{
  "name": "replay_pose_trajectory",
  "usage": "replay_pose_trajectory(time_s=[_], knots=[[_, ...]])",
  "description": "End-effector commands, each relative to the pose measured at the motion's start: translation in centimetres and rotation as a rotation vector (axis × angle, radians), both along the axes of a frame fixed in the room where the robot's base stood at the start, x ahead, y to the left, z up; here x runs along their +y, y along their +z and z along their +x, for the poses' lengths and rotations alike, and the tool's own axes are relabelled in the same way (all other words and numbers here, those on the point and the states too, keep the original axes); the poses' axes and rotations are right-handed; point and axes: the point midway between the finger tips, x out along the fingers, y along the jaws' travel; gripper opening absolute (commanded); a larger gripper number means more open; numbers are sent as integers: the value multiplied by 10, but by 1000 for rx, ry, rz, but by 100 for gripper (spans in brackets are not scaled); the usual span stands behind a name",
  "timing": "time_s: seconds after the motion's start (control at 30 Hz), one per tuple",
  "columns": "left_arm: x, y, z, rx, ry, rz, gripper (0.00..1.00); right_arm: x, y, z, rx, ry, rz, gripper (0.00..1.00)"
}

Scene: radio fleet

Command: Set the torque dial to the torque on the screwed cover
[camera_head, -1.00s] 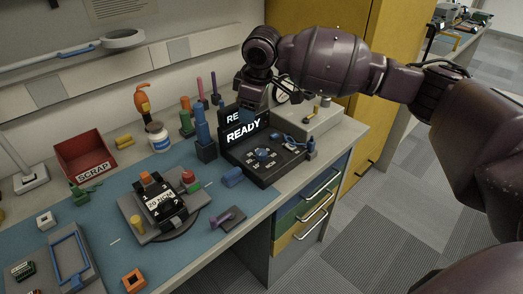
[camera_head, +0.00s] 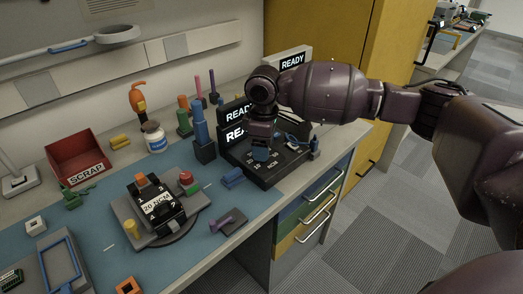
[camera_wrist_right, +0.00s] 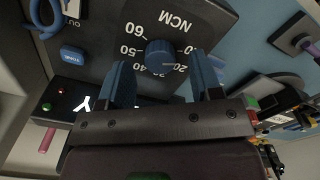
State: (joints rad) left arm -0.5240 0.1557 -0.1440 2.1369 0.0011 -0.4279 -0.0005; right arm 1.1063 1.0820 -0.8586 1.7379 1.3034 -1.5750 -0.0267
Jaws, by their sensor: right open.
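The blue torque dial (camera_wrist_right: 160,57) sits on a black console (camera_head: 270,173) with a printed NCM scale. Its white pointer line appears to point toward the 20, as far as the small print shows. My right gripper (camera_wrist_right: 163,82) is open, its two blue fingertips on either side of the dial's near edge; I cannot tell whether they touch it. In the head view my right gripper (camera_head: 262,152) hangs over the console and largely hides the dial. The black screwed cover (camera_head: 147,190) lies in a grey fixture on the mat, its white label reading 20 NCM. My left gripper is not in view.
Screens reading READY (camera_head: 292,63) stand behind the console. A blue stepped post (camera_head: 203,140) and a small blue block (camera_head: 232,178) stand close to its left. A red scrap bin (camera_head: 80,155) is at the back left. Drawers lie below the bench's right end.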

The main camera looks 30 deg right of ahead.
Motion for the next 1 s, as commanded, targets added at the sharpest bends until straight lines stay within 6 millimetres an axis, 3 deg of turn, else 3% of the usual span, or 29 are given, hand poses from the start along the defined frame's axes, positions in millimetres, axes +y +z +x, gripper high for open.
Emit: replay_pose_trajectory(time_s=[0.17, 0.5, 0.83, 1.0], knots=[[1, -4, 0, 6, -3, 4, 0, 0, -15, 0, 0, 0, 0, 59], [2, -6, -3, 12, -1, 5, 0, 0, -16, 0, -2, 0, -1, 59], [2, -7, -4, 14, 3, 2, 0, 0, -16, 0, -2, 0, -1, 10], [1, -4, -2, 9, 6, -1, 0, 0, -15, 0, -3, -7, 0, 10]])
